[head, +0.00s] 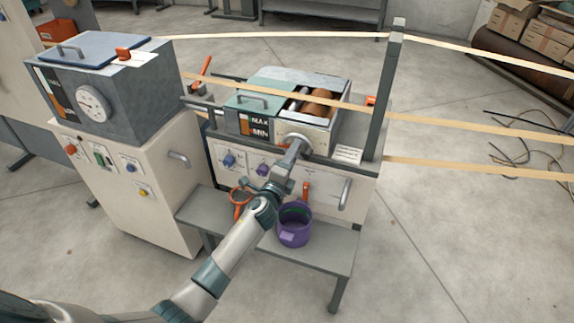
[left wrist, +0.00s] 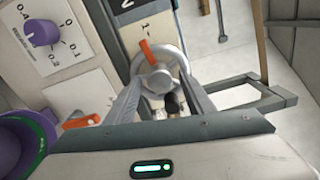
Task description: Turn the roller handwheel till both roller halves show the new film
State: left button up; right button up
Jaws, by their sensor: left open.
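The roller handwheel shows in the left wrist view as a grey ring (left wrist: 182,62) with a pale hub and an orange grip (left wrist: 147,52). It sits on the front of the roller unit (head: 292,84), and in the head view my gripper mostly covers it. My left gripper (head: 296,150) is open in front of the wheel. In the left wrist view its fingers (left wrist: 163,92) stand on either side of the hub; I cannot tell whether they touch it. Orange-brown rollers (head: 317,104) show in the unit's open top.
A purple pot (head: 293,235) stands on a grey bench (head: 330,255) below my left arm. An orange-handled tool (head: 240,203) is nearby. A grey post (head: 386,90) and tan strips (head: 480,130) are at the right. A cabinet with a dial (head: 93,104) stands at left.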

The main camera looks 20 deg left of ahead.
pick_arm(q)
jog(key=s+b, duration=0.1)
jog(key=s, duration=1.6)
jog(key=shift+s+a, duration=0.2)
jog(key=shift+a, duration=0.1)
pick_arm(e)
jog(key=shift+w+d+f, duration=0.15)
jog(key=shift+d+f, duration=0.05)
jog(key=shift+w, duration=0.1)
pick_arm(q)
jog(key=s+d+f+n+g, duration=0.1)
jog(key=s+f+n+g, duration=0.3)
jog(key=f, duration=1.1)
jog(key=s+d+f+n+g, duration=0.2)
jog(key=s+f+n, duration=0.4)
jog(key=f, duration=0.9)
jog(key=s+d+f+n+g, duration=0.1)
jog(key=s+f+n, duration=0.3)
jog(key=s+f, duration=0.5)
jog(key=s+d+f+n+g+h, duration=0.1)
jog(key=s+d+f+n+g, duration=0.1)
jog(key=s+f, duration=0.7)
jog(key=s+n+g, duration=0.1)
jog(key=s+n, duration=0.1)
jog(key=shift+s+g, duration=0.4)
pick_arm(e)
jog(key=shift+w+a+r, duration=0.15)
jog(key=shift+w+r, duration=0.05)
jog(key=shift+w, duration=0.4)
